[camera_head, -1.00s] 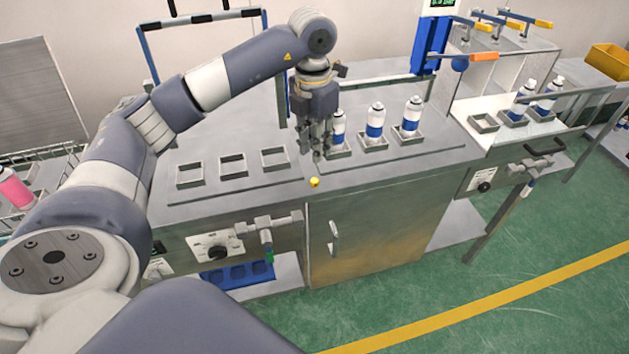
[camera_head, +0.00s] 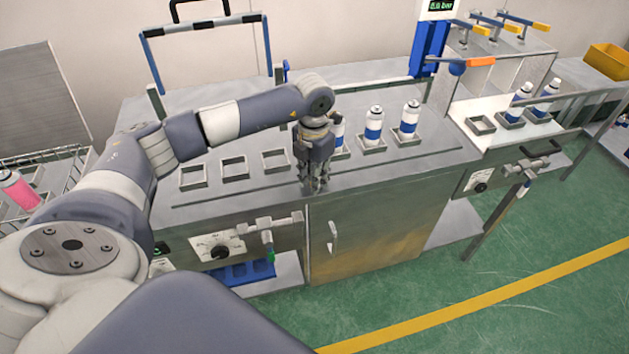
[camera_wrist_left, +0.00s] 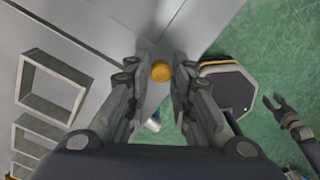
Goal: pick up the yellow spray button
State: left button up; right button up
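The yellow spray button (camera_wrist_left: 161,71) is a small round yellow piece at the front edge of the bench top, seen in the left wrist view. It lies between the two fingertips of my left gripper (camera_wrist_left: 160,82), which is open, with a gap beside the button. In the head view the left gripper (camera_head: 314,186) points down at the bench's front edge and hides the button. My right gripper (camera_wrist_left: 279,108) shows small at the right of the left wrist view, over the green floor, its fingers apart and empty. It is not in the head view.
Empty square holders (camera_head: 233,168) stand left of the left gripper. White and blue cans (camera_head: 373,125) stand in holders to its right and behind. The bench's cabinet front (camera_head: 375,230) drops away just in front. A wire basket with a pink bottle (camera_head: 20,190) is at far left.

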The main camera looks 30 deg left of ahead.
pick_arm(q)
jog(key=shift+c, duration=0.6)
jog(key=shift+c, duration=0.8)
jog(key=shift+r, duration=0.1)
